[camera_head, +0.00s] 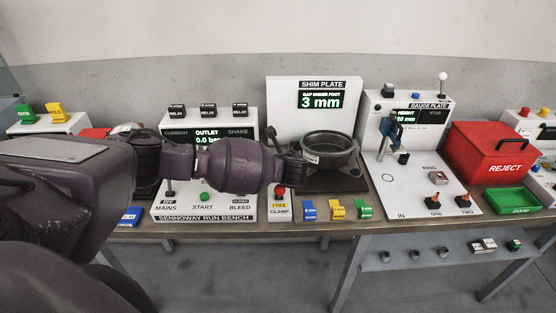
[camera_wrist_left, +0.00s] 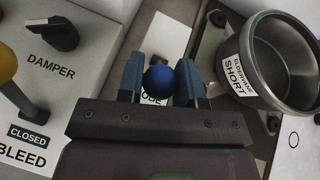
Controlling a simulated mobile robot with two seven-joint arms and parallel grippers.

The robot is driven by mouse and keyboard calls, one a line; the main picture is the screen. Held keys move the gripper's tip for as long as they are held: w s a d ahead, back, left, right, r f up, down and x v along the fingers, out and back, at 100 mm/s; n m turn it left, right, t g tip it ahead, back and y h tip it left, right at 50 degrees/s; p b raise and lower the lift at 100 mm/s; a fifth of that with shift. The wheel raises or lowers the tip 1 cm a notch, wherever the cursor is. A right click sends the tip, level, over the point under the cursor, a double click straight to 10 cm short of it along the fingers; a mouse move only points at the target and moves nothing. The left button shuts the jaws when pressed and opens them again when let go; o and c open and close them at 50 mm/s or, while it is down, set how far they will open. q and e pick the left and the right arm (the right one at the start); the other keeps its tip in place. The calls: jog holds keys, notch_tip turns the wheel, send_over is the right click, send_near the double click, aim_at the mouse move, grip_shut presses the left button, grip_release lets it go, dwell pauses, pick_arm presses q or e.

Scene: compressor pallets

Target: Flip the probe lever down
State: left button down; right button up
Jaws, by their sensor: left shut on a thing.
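In the left wrist view, my left gripper (camera_wrist_left: 161,68) is shut on the blue ball knob (camera_wrist_left: 158,80) of the probe lever, with one finger on each side. A white label partly hidden behind the knob shows the letters "OBE". The lever's stem is hidden, so I cannot tell its tilt. In the head view, my left arm reaches across the bench from the left, and its gripper (camera_head: 296,168) is beside the grey pot (camera_head: 328,145) at the shim plate station. The knob is hidden there. My right gripper is not in view.
The pot, labelled "SHORT" (camera_wrist_left: 237,77), stands close right of the gripper. A damper switch (camera_wrist_left: 52,35) is at the left. The shim plate display (camera_head: 318,98) reads 3 mm. The gauge plate station (camera_head: 420,185) and red reject box (camera_head: 492,150) stand farther right.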

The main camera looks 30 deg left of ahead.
pick_arm(q)
jog(key=shift+f, duration=0.1)
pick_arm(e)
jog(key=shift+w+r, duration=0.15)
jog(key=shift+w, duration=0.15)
pick_arm(q)
jog(key=c, duration=1.1)
grip_release()
jog(key=shift+o, duration=1.2)
jog(key=shift+s, duration=0.1)
jog(key=shift+o, duration=0.4)
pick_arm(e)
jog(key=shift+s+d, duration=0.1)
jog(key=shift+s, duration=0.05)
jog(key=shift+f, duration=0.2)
pick_arm(q)
jog(key=shift+d, duration=0.1)
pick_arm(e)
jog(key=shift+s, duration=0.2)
